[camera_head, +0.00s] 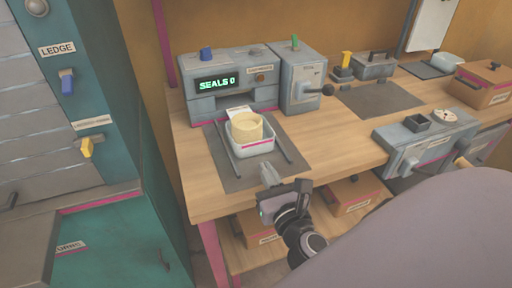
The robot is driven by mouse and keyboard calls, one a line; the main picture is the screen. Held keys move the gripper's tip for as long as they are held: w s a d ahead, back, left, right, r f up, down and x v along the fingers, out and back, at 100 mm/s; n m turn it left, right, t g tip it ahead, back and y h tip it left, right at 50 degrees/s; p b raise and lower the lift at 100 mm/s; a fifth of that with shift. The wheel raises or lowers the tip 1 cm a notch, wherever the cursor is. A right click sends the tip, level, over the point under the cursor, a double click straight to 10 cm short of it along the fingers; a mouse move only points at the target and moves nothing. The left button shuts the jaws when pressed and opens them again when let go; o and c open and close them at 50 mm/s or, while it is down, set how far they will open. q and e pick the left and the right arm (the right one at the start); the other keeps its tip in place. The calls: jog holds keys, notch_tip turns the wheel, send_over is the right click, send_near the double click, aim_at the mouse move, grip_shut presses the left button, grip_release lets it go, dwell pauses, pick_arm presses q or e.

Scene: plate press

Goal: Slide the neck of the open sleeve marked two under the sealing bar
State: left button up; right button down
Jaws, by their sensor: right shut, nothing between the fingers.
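The sealing machine (232,100) is a grey box with a green display reading SEALS 0 and a dark slot low in its front, where a sealing bar may be; I cannot make the bar out. My right gripper (270,174) is shut and empty just in front of the pouch. My left gripper is out of view.
Two thin rails (283,143) flank the pouch on the mat (222,160). A grey lever box (303,85) adjoins the machine. Another dark mat (380,98) lies bare further right. A wooden box (485,83) and a grey panel unit (425,140) stand at right.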

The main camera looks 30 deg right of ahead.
aim_at(250, 139)
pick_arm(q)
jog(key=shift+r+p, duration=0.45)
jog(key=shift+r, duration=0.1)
pick_arm(e)
jog(key=x, duration=0.7)
jog(key=shift+w, duration=0.25)
jog(key=x, duration=0.7)
jog(key=shift+w+d+r+p, duration=0.1)
jog(key=shift+w+d+p, duration=0.05)
jog(key=shift+p, duration=0.25)
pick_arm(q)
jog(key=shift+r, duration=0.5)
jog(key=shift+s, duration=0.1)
